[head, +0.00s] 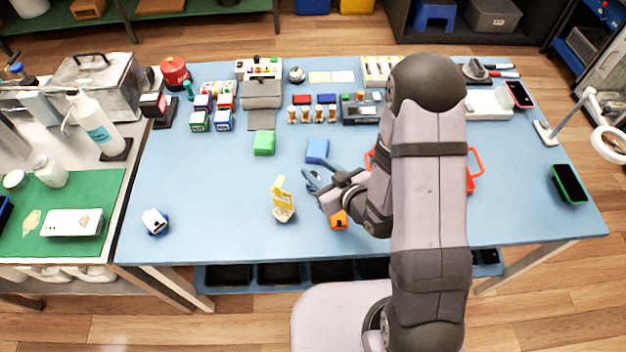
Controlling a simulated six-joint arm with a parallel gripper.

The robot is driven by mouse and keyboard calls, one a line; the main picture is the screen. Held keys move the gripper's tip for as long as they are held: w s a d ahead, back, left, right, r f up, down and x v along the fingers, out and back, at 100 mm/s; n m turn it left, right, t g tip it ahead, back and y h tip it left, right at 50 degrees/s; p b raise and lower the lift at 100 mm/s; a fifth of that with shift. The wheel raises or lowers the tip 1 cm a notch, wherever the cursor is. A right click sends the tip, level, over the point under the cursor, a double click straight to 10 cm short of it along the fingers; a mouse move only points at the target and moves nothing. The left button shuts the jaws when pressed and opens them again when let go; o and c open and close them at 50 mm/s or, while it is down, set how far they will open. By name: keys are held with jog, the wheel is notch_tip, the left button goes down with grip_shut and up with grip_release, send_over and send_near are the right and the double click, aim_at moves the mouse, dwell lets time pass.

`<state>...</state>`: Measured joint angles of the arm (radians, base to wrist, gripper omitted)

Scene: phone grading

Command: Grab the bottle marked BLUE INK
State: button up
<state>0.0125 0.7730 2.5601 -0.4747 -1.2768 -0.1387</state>
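My gripper (316,178) is over the middle of the blue table, with its fingers apart and nothing seen between them. No lettering is readable, so I cannot tell for sure which item is marked BLUE INK. Several small box-shaped items with coloured faces stand at the back left, among them a blue-and-white one (223,121), a green-and-white one (199,121) and a purple-and-white one (203,102). Another white and blue item (155,221) sits alone near the front left. My gripper is apart from all of these.
A blue block (317,150) is just beyond my gripper, and a green block (264,142) is left of it. My arm hides part of a red-handled item (475,170). The left-middle table is clear.

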aim_at(312, 172)
jog(key=shift+s+d+f+m+t, duration=0.15)
jog(key=shift+s+f+m+t, duration=0.25)
jog(key=shift+s+f+t, duration=0.25)
jog(key=shift+w, duration=0.15)
jog(key=shift+b+x, duration=0.4)
jog(key=shift+x, duration=0.65)
jog(key=shift+s+a+p+x, duration=0.15)
jog(key=shift+p+x, duration=0.4)
jog(key=shift+x, duration=0.35)
jog(key=shift+s+a+p+x, duration=0.1)
jog(key=shift+p+x, duration=0.4)
jog(key=shift+x, duration=0.4)
jog(key=shift+w+a+f, duration=0.3)
jog(key=shift+w+f, duration=0.25)
jog(key=shift+w, duration=0.15)
jog(key=shift+c, duration=0.3)
grip_shut()
